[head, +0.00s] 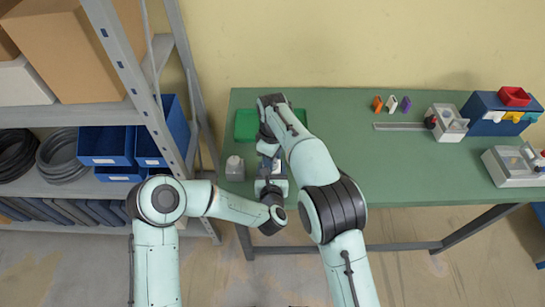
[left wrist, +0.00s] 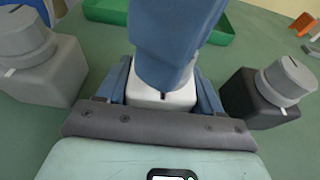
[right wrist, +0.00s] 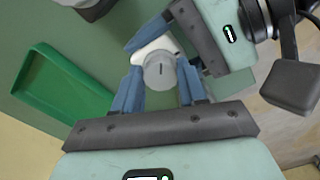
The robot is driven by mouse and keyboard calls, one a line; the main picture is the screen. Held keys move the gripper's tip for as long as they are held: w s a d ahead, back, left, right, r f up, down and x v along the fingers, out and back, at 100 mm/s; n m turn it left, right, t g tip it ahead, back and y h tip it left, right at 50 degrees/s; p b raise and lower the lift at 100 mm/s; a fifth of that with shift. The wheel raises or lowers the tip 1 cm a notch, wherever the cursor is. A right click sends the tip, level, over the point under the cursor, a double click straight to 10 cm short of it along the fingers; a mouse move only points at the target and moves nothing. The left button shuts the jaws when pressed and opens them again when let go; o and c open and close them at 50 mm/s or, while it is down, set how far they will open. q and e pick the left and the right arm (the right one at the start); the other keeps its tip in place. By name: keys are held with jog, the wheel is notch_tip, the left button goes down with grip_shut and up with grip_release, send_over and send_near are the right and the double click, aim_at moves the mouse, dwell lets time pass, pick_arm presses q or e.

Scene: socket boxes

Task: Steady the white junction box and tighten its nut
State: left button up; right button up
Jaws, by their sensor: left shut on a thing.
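The white junction box (left wrist: 165,99) stands on the green table between the fingers of my left gripper (left wrist: 165,88), which is shut on it. Its round grey nut (right wrist: 160,73) shows on top in the right wrist view, with a dark slot line. My right gripper (right wrist: 160,75) comes down from above with one blue finger on each side of the nut. I cannot tell whether its fingers touch the nut. In the left wrist view the right gripper's blue finger hides most of the nut. In the head view my arms mostly cover the box.
A grey box (left wrist: 42,82) with a nut stands left of the white one, a dark box (left wrist: 254,98) with a nut to its right. A green tray (right wrist: 62,95) lies behind. Small coloured pieces (head: 391,103) and other boxes (head: 448,122) are farther right. The table's middle right is clear.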

jog(key=shift+m, duration=0.3)
jog(key=shift+c, duration=0.3)
jog(key=m, duration=0.4)
jog(key=shift+m, duration=0.3)
jog(key=m, duration=0.4)
jog(key=shift+a+m, duration=0.1)
jog(key=shift+m, duration=0.3)
jog(key=o, duration=0.8)
notch_tip(320, 180, up, 12)
jog(key=shift+s, duration=0.1)
